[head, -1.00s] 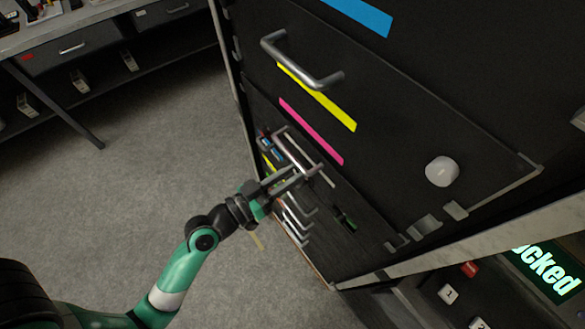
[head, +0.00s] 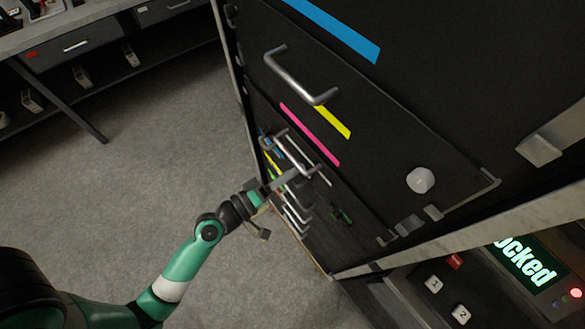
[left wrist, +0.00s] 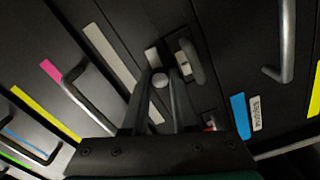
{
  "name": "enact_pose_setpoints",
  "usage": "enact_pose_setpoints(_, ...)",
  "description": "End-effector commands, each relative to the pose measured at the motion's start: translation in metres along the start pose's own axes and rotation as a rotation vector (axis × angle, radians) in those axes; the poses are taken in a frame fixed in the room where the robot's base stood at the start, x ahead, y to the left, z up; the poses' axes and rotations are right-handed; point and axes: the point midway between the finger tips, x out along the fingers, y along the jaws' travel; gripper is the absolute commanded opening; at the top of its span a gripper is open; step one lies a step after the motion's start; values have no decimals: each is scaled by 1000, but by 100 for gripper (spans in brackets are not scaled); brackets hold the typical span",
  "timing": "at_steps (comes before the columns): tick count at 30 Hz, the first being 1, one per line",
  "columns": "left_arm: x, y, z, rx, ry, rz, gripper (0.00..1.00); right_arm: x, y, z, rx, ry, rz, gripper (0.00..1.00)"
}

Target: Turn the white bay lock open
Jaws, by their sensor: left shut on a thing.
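My left gripper (head: 290,178) reaches in from the left to the dark cabinet front, beside a grey bar handle. In the left wrist view its two fingers (left wrist: 161,82) are shut on a small round grey knob (left wrist: 159,79), which I take to be the bay lock. A white strip (left wrist: 108,56) lies just left of the fingers on the same dark front. The fingers hide part of the knob and its base. In the head view my gripper and the handles hide the knob. My right gripper is not in view.
Bar handles (head: 300,77) stick out near yellow and magenta strips. A screen (head: 527,263) reads "ocked", partly cut off. Grey floor is clear at left.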

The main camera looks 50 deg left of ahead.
Motion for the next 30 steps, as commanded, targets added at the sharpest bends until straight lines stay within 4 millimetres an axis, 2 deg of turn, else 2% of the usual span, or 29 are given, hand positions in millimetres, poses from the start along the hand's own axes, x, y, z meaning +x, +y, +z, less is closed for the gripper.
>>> enact_pose_setpoints(9, 0, 0, 0, -129, 0, 0, 0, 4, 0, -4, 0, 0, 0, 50)
enact_pose_setpoints(25, 0, 0, 0, -154, 0, 1, 0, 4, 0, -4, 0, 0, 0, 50)
enact_pose_setpoints(26, 0, 0, 0, -154, 0, 1, 30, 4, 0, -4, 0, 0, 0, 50)
enact_pose_setpoints(30, 0, 0, 0, -153, 0, 1, 55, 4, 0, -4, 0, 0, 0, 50)
